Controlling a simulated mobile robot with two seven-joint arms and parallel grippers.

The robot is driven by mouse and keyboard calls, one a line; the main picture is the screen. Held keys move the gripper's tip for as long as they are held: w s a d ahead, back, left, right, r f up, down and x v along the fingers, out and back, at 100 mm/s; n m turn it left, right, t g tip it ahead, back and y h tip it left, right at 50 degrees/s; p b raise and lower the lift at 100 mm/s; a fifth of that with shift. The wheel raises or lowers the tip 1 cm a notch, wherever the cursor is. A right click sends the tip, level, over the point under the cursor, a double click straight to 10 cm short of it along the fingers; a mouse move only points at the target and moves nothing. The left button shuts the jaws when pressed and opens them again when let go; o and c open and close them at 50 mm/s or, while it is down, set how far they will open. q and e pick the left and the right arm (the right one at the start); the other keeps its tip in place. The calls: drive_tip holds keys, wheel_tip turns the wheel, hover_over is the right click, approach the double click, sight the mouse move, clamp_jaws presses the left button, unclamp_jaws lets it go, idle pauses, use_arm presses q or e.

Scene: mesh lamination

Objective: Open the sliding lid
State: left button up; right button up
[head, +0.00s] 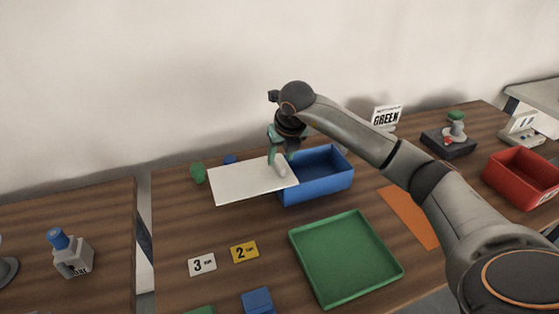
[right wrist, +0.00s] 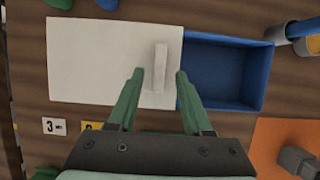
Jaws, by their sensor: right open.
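The white sliding lid (head: 238,183) lies flat and sticks out to the left of the blue box (head: 318,188), so most of the box shows uncovered. In the right wrist view the lid (right wrist: 95,58) covers only the box's left end, and the box's blue inside (right wrist: 220,70) looks empty. A white upright handle (right wrist: 160,66) stands near the lid's right edge. My right gripper (head: 279,165) is over the handle. Its green fingers in the wrist view (right wrist: 158,78) are open, one on each side of the handle; I cannot tell whether they touch it. My left gripper is not in view.
A green tray (head: 345,257) lies in front of the box, with an orange mat (head: 410,215) to its right. Number cards (head: 203,264) lie at the front left. A red bin (head: 522,178) stands at the right. A green object (head: 198,173) sits behind the lid.

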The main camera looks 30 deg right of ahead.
drive_tip(key=v, duration=0.9)
drive_tip(key=shift+s+r+b, duration=0.2)
drive_tip(key=shift+r+b, duration=0.05)
drive_tip(key=shift+b, duration=0.1)
drive_tip(key=shift+s+f, duration=0.1)
